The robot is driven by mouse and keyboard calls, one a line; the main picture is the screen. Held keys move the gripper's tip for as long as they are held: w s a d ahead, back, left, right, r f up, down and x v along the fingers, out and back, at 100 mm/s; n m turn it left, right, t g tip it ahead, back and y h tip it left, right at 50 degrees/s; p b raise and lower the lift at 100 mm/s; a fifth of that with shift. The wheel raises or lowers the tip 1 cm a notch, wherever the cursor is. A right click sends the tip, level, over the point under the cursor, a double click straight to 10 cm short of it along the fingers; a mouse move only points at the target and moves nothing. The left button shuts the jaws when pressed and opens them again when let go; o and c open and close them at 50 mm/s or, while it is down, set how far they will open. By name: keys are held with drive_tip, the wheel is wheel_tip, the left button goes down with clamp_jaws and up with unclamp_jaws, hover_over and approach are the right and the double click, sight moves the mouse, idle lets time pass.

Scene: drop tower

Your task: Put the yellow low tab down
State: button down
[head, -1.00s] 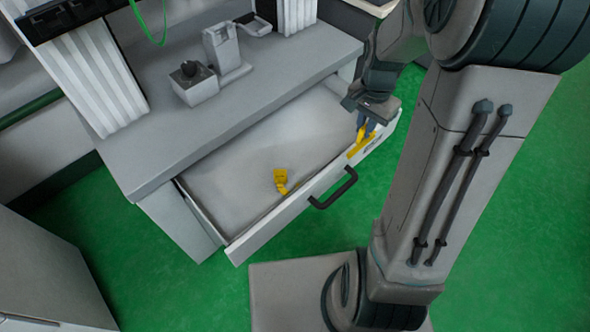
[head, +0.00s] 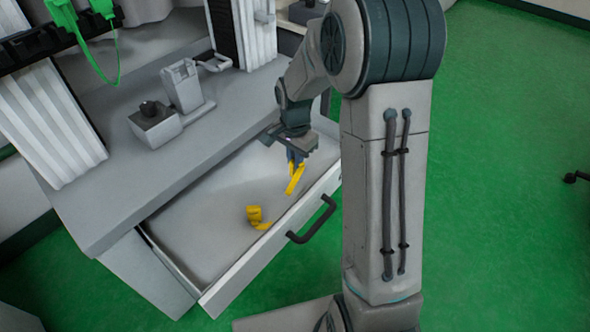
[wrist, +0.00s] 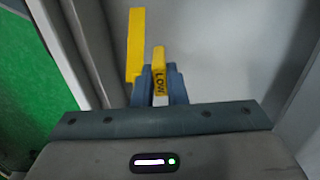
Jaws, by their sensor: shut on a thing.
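The yellow low tab (wrist: 160,75), with "LOW" lettered on it, is between the blue fingers of my gripper (wrist: 159,88) in the wrist view. A longer yellow arm of it (wrist: 136,45) extends to the left. In the head view my gripper (head: 296,161) is shut on the tab (head: 294,179), which hangs tilted over the right part of the open drawer (head: 190,222). I cannot tell whether its lower end touches the drawer floor.
Another yellow piece (head: 255,215) lies in the drawer, left of my gripper. The drawer front has a black handle (head: 312,220). A grey fixture (head: 186,88) and a box with a black knob (head: 155,124) stand on the countertop. Much of the drawer floor is bare.

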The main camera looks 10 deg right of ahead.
drive_tip(key=shift+f+b, duration=0.6)
drive_tip(key=shift+f, duration=1.25)
drive_tip(key=shift+f, duration=0.15)
drive_tip(key=c, duration=1.5)
unclamp_jaws()
drive_tip(key=shift+o, duration=0.2)
